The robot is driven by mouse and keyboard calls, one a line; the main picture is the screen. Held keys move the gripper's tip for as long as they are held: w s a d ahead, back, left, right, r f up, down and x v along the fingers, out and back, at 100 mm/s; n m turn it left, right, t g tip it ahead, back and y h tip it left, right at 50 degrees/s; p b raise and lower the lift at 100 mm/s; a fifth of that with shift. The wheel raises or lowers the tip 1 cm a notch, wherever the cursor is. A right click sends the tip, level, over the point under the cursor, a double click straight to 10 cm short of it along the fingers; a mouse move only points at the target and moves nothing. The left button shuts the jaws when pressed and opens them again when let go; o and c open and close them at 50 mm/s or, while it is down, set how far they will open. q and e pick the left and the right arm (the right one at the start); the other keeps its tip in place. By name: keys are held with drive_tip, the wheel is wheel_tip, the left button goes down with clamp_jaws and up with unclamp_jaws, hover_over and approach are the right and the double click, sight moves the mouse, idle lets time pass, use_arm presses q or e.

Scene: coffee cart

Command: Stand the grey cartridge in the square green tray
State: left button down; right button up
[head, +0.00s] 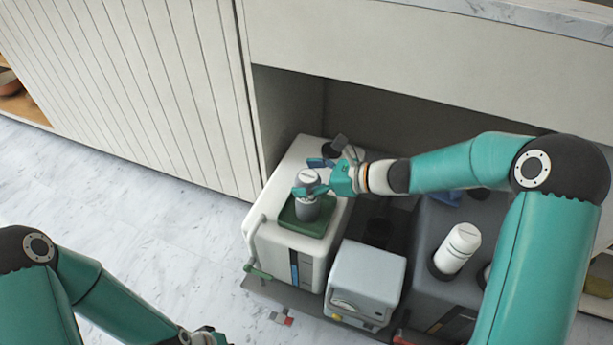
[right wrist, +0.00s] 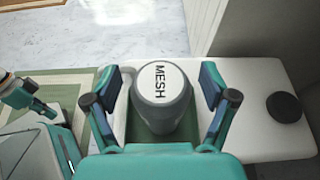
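The grey cartridge (head: 306,209) has a white top, and its label reads "MESH" in the right wrist view (right wrist: 160,88). It stands upright in the square green tray (head: 291,217) on the white machine top. The tray's floor shows around the cartridge in the right wrist view (right wrist: 137,128). My right gripper (head: 316,179) is around the cartridge. Its two fingers (right wrist: 161,88) are spread on either side, with a visible gap to the cartridge. My left gripper (head: 207,338) is cut off at the bottom edge of the head view, and its fingers are unclear.
The tray's white machine (head: 268,236) stands in an open cabinet bay. A small grey-white box (head: 367,274) is beside it, and a white canister (head: 458,247) stands on a dark grey unit at right. A dark round knob (right wrist: 284,107) is behind the tray. Floor at left is clear.

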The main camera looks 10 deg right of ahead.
drive_tip(key=shift+r, duration=0.15)
drive_tip(key=shift+s+d+r, duration=0.1)
drive_tip(key=shift+d, duration=0.1)
drive_tip(key=p+v, duration=0.4)
drive_tip(key=v, duration=0.7)
drive_tip(key=shift+s+d+p, duration=0.2)
drive_tip(key=shift+p, duration=0.2)
